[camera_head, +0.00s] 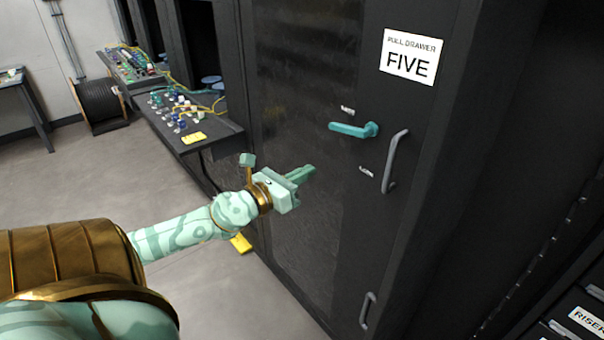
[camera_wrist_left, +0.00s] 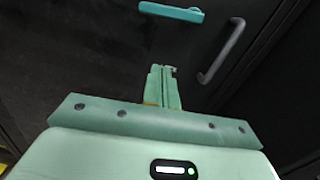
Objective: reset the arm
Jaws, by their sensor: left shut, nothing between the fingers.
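My left arm comes in from the left in the head view and reaches out in front of a tall black cabinet (camera_head: 300,80). My left gripper (camera_head: 312,170) is shut and empty, its fingers pointing toward the cabinet door. In the left wrist view, its fingertips (camera_wrist_left: 163,70) lie together, below a teal lever handle (camera_wrist_left: 171,12). That teal lever handle (camera_head: 352,130) is on the cabinet to the right of and above the gripper, and the gripper is apart from it. My right gripper is in neither view.
A grey pull handle (camera_head: 391,162) and a lower one (camera_head: 367,310) are on the cabinet, under a "PULL DRAWER FIVE" sign (camera_head: 410,57). Pulled-out trays with cables and connectors (camera_head: 185,112) jut out at left. A cable spool (camera_head: 102,102) stands by the wall.

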